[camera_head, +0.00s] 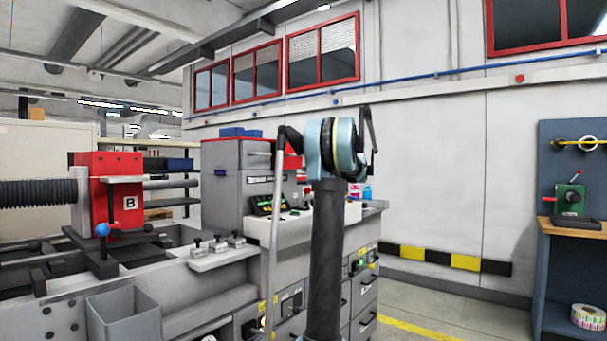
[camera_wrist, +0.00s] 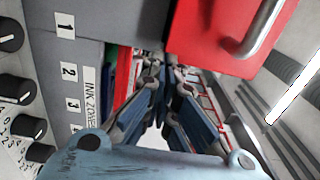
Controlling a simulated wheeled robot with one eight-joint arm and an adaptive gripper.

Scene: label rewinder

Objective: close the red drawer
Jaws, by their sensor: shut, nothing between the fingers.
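The red drawer front (camera_wrist: 222,38) with a pale metal bar handle (camera_wrist: 262,22) fills the upper right of the wrist view. It appears to stand out from the grey numbered panel (camera_wrist: 85,48), with a narrow dark gap between them. My gripper (camera_wrist: 163,68) is shut and empty, its dark fingers just below the red front's left corner. I cannot tell whether they touch it. In the head view, a small red patch (camera_head: 293,158) on the grey cabinet (camera_head: 228,175) may be the drawer. My arm hides part of it, and the fingers cannot be made out there.
Black knobs (camera_wrist: 22,90) line the panel side in the wrist view. In the head view, a red machine block (camera_head: 108,190) is at the left and a workbench (camera_head: 570,226) at the right. Floor is clear between the cabinet and the workbench.

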